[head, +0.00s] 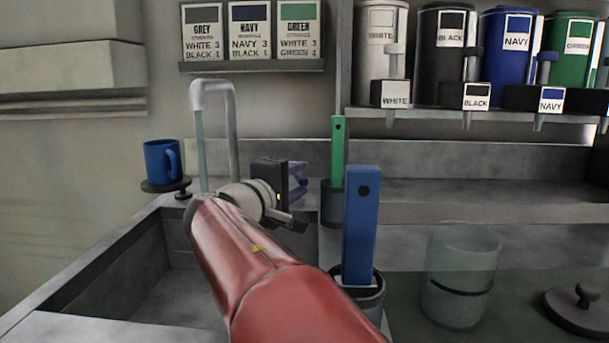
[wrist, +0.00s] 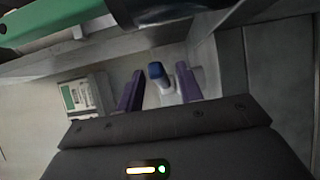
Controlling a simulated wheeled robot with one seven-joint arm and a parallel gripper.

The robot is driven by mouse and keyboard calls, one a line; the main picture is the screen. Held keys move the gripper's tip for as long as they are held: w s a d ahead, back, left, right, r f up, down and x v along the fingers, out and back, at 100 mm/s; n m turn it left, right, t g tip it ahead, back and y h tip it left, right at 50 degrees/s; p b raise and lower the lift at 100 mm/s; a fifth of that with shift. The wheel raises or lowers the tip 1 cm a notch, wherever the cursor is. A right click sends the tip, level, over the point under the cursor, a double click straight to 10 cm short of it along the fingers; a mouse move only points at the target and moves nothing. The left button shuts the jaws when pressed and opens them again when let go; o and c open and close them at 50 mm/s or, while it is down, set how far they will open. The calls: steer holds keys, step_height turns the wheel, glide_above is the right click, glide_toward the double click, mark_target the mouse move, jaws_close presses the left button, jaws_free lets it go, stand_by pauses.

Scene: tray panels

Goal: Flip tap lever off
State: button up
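The tap's pale arched spout (head: 215,88) stands behind the sink, left of my arm. A translucent bluish column (head: 199,150), looking like running water, hangs from its mouth toward the sink. My gripper (head: 302,177) is right of the spout, its purple fingers pointing right; its body and my red arm hide what lies behind. In the wrist view my gripper's (wrist: 159,72) fingers are apart. A pale post with a blue cap (wrist: 157,71) shows between them; it may be the tap lever. I cannot tell whether a finger touches it.
A grey sink (head: 120,270) lies left of my arm. A blue mug (head: 162,160) stands at its back left corner. A green handle (head: 338,145) and a blue handle (head: 360,225) stand upright in dark holders close to my gripper. A clear glass jar (head: 460,280) stands at right.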

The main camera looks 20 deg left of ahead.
steer(key=shift+x, duration=0.85)
jaws_close()
